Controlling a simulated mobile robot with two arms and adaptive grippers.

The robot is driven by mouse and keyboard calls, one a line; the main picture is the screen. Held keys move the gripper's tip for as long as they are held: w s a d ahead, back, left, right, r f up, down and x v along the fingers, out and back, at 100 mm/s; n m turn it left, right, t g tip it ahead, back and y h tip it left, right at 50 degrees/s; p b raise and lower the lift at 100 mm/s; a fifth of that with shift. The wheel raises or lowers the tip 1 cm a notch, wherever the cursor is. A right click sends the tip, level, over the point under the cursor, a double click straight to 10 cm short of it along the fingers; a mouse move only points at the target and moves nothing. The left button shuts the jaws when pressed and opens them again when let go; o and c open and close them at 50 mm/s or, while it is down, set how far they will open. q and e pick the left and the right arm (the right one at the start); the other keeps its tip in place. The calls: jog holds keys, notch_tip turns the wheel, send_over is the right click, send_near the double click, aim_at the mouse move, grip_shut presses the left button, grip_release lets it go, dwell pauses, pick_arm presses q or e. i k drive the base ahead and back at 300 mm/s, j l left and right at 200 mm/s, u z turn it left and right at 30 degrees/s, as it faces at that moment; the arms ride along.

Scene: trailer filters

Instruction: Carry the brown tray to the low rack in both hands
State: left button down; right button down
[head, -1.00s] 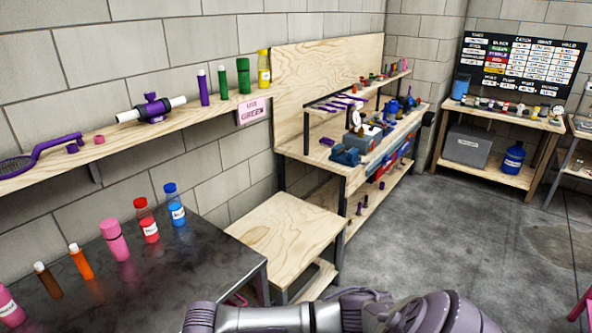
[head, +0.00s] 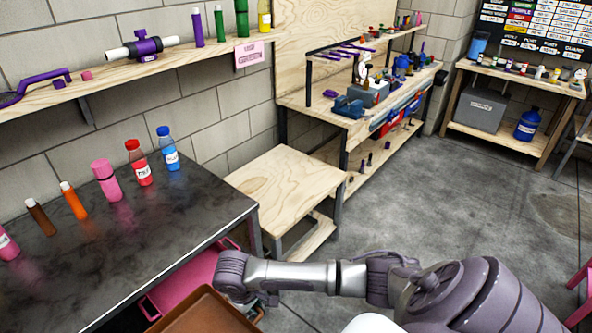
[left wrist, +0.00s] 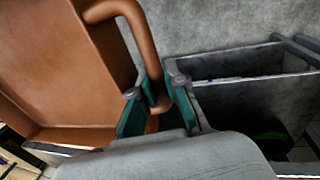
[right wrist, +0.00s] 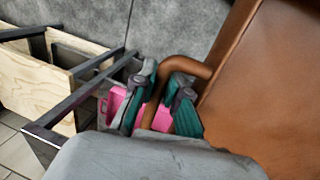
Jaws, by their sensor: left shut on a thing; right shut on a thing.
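The brown tray (head: 205,311) shows at the bottom edge of the head view, mostly cut off by the frame. My right gripper (head: 256,303) is at its right side. In the right wrist view my right gripper (right wrist: 160,98) is shut on the tray's round handle, with the tray (right wrist: 265,90) to the right. In the left wrist view my left gripper (left wrist: 153,108) is shut around the other handle, with the tray (left wrist: 70,70) to the left. A low wooden rack (head: 285,185) with a lower shelf stands ahead, apart from the tray.
A dark table (head: 125,250) with several bottles stands at the left, with a pink bin (head: 190,282) beneath it. A wall shelf (head: 150,68) runs above. A workbench (head: 350,120) stands behind the low rack. The grey floor (head: 440,200) at the right is open.

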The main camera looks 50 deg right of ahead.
aim_at(298, 183)
jog(key=i+l+z, duration=0.15)
jog(key=l+z, duration=0.15)
jog(key=z, duration=0.15)
jog(key=i+l+z, duration=0.2)
jog(key=z, duration=0.25)
jog(key=i+l+z, duration=0.25)
jog(key=z, duration=0.2)
jog(key=i+l+z, duration=0.25)
jog(key=z, duration=0.15)
jog(key=i+l+z, duration=0.1)
jog(key=i+z, duration=0.7)
jog(key=i+l+u, duration=0.15)
jog(key=i+u, duration=0.2)
jog(key=i+l+u, duration=0.35)
jog(key=i+u, duration=0.2)
jog(key=u, duration=0.3)
jog(key=i+u, duration=0.2)
jog(key=u, duration=0.25)
jog(key=i+l+u, duration=0.15)
jog(key=u, duration=0.35)
jog(key=i+l+u, duration=0.1)
jog(key=i+u, duration=0.2)
jog(key=i+l+u, duration=0.1)
jog(key=i+u, duration=0.15)
